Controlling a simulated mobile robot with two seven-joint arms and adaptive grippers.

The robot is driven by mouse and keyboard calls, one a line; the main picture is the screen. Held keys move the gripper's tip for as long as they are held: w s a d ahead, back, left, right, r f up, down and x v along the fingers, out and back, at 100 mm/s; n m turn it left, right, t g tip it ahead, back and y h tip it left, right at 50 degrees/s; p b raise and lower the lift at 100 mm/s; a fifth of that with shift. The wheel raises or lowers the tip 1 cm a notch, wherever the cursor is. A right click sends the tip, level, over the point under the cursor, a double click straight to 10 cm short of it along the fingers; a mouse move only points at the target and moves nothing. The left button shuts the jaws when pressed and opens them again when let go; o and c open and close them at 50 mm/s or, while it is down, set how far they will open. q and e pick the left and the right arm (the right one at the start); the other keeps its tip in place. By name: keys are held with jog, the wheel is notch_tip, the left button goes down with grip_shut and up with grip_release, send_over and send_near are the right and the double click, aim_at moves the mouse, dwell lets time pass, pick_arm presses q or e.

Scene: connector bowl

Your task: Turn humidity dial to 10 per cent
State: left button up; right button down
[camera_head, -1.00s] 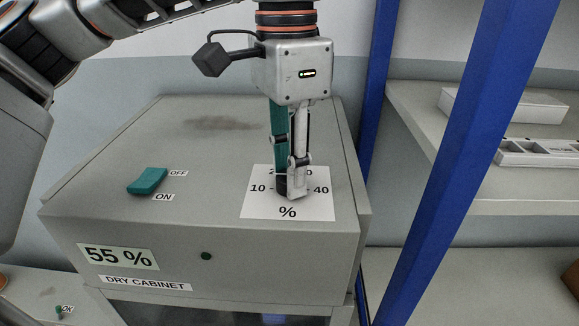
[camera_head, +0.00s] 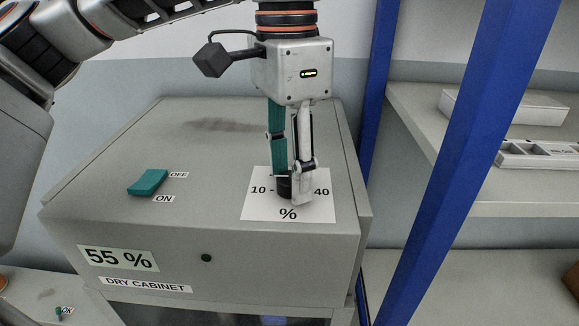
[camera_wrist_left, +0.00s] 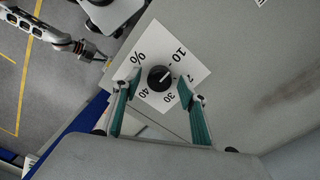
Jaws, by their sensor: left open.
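The humidity dial (camera_head: 284,187) is a small black knob on a white scale card (camera_head: 257,207) on top of the dry cabinet. In the left wrist view the dial (camera_wrist_left: 159,78) carries a white line pointing to the upper right, roughly towards the 10 mark. My left gripper (camera_head: 292,190) points down over the card. Its open fingers stand on either side of the dial, with gaps showing in the wrist view. They hide part of the scale in the head view. My right gripper (camera_wrist_left: 95,53) shows small at the upper left of the wrist view; its opening is unclear.
A teal OFF/ON switch (camera_head: 148,182) lies left of the card. A blue post (camera_head: 462,150) and shelves (camera_head: 520,208) stand to the right.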

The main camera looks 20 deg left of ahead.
aim_at(287, 175)
pick_arm(q)
notch_tip(287, 175, up, 12)
jog(key=shift+w+a, duration=0.15)
jog(key=shift+a, duration=0.05)
dwell(0.4)
jog(key=shift+f, duration=0.1)
